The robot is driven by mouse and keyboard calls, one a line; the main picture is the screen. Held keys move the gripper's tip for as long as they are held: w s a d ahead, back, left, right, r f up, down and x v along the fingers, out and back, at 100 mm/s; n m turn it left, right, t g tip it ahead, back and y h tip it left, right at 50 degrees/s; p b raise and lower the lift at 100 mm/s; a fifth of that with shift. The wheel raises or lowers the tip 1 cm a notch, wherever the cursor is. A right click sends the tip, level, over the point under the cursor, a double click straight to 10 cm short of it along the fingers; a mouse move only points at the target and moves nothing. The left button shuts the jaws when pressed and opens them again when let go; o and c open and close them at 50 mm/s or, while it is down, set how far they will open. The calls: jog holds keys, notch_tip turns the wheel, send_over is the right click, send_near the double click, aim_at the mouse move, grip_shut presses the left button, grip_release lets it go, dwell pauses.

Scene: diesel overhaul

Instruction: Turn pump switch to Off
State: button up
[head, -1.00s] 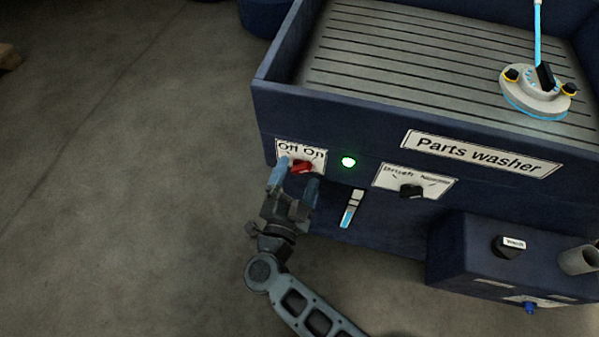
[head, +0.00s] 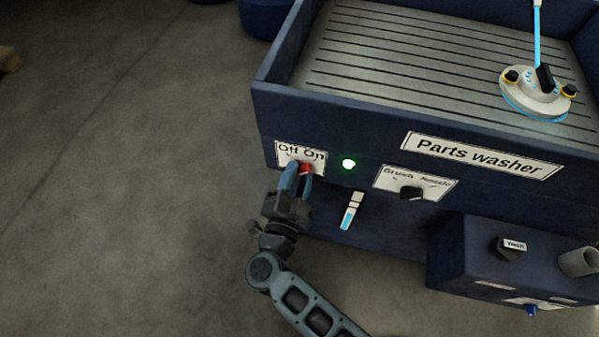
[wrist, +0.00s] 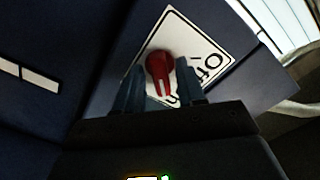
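The pump switch is a red knob (head: 305,167) on a white plate marked "Off On" (head: 289,151), at the left end of the parts washer's front. In the wrist view the red knob (wrist: 159,66) shows a pale pointer line toward the bottom of the picture, and "Off" is readable to its right. "On" is mostly hidden there. My gripper (head: 298,169) is at the plate with its two blue fingers close on either side of the knob.
A second plate with a black knob (head: 411,193) is to the right, with a light blue-and-white lever (head: 352,211) below the lamp. The washer's tray (head: 340,95) is above. A blue box (head: 465,255) juts out at lower right. Floor at left is clear.

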jog(key=c, duration=0.5)
jog(key=shift+r+n+p, duration=0.35)
jog(key=shift+n+p, duration=0.85)
jog(key=shift+c, duration=0.2)
jog(key=n+p, duration=0.1)
jog(key=n, duration=0.2)
jog(key=shift+a+f+p, duration=0.1)
jog(key=shift+p, duration=0.3)
jog(key=n+p, duration=0.1)
jog(key=n, duration=0.3)
jog(key=n+p, duration=0.2)
jog(key=n, duration=0.2)
jog(key=n+p, duration=0.1)
jog(key=n, duration=0.3)
jog(key=shift+a+f+n, duration=0.1)
jog(key=shift+f+n, duration=0.2)
jog(key=o, duration=1.5)
jog(key=shift+w, duration=0.1)
